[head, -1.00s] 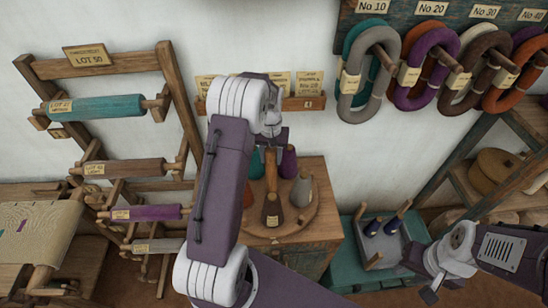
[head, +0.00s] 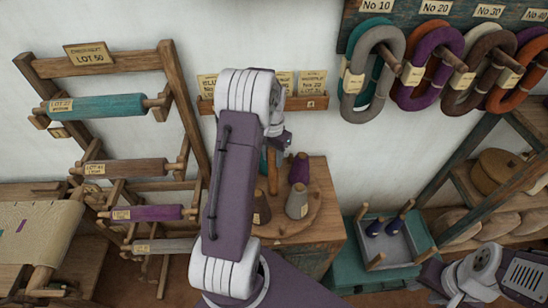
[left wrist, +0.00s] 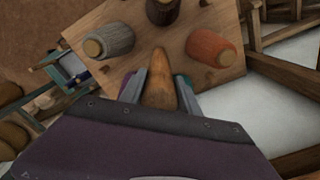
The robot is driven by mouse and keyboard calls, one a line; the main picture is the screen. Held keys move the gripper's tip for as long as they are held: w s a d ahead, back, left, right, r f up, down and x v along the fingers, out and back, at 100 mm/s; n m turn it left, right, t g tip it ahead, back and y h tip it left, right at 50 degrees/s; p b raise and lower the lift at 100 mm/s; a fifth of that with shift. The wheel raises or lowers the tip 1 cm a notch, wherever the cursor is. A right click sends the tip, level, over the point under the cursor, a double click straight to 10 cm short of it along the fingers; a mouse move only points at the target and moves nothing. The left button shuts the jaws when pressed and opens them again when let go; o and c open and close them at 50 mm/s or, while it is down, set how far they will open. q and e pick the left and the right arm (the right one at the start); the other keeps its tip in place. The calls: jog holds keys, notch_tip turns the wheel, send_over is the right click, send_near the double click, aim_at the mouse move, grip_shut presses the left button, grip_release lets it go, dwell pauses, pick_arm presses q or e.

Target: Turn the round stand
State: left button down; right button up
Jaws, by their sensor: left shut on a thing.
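The round stand (head: 314,212) is a wooden disc on a wooden cabinet, partly hidden behind my left arm in the head view. It carries yarn cones: purple (head: 299,168), grey (head: 297,200) and brown (head: 262,208). The left wrist view shows a grey cone (left wrist: 112,40), a dark brown cone (left wrist: 162,10) and an orange cone (left wrist: 210,48). My left gripper (left wrist: 159,90) is shut on the upright wooden handle (left wrist: 158,75) among the cones. In the head view my arm hides most of that grip. My right arm is at the lower right, its fingers not clear.
A grey tray (head: 416,240) with blue spools sits on a teal chest right of the cabinet (head: 322,250). A wooden rack (head: 185,110) of yarn rollers stands at left. A card holder (head: 310,102) and hanging yarn rings (head: 360,70) are on the wall behind.

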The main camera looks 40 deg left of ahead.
pick_arm(q)
jog(key=shift+w+m, duration=0.15)
jog(key=shift+m, duration=2.75)
jog(key=shift+f+m, duration=0.2)
jog(key=shift+m, duration=2.7)
jog(key=shift+f+m, duration=0.2)
jog(key=shift+m, duration=5.5)
jog(key=c, duration=0.9)
grip_release()
jog(key=shift+d, duration=0.1)
jog(key=shift+w+d+r, duration=0.1)
jog(key=shift+d+r, duration=0.05)
jog(key=shift+r, duration=0.1)
